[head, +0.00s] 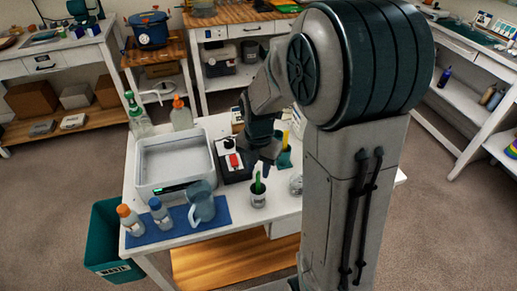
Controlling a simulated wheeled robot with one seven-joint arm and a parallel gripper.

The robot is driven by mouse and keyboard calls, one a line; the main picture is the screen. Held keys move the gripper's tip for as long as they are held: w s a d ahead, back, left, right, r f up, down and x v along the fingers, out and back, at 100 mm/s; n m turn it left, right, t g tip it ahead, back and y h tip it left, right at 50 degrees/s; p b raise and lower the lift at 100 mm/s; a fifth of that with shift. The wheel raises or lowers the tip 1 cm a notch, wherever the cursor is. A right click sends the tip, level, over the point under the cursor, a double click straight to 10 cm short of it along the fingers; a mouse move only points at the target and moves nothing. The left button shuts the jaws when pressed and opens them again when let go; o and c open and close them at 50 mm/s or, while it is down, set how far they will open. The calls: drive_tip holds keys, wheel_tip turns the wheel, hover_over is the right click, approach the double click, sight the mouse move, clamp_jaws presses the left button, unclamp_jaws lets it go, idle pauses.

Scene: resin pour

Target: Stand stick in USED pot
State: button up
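A green stick (258,184) stands nearly upright with its lower end inside a small pale pot (258,201) near the front edge of the white table. Any lettering on this pot is too small to read, so I cannot tell if it is the USED pot. My gripper (263,165) is dark and points down just above the stick's top. The view is too small to tell whether the fingers touch the stick or are open. A yellow stick-like thing (285,139) shows behind my gripper, by a teal item (284,158).
A teal bin (105,230) stands on the floor.

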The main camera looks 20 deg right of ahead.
wheel_tip(320, 180, up, 12)
drive_tip(key=shift+r, duration=0.15)
drive_tip(key=shift+s, duration=0.1)
idle(0.9)
drive_tip(key=s+m+t, duration=0.1)
drive_tip(key=s+m, duration=0.6)
drive_tip(key=m, duration=0.6)
drive_tip(key=s+f+m+t, duration=0.1)
drive_tip(key=s+m+t, duration=0.1)
drive_tip(key=s+m, duration=0.5)
drive_tip(key=shift+s+a+f+m, duration=0.15)
drive_tip(key=shift+s+f+m, duration=0.1)
drive_tip(key=shift+m, duration=3.15)
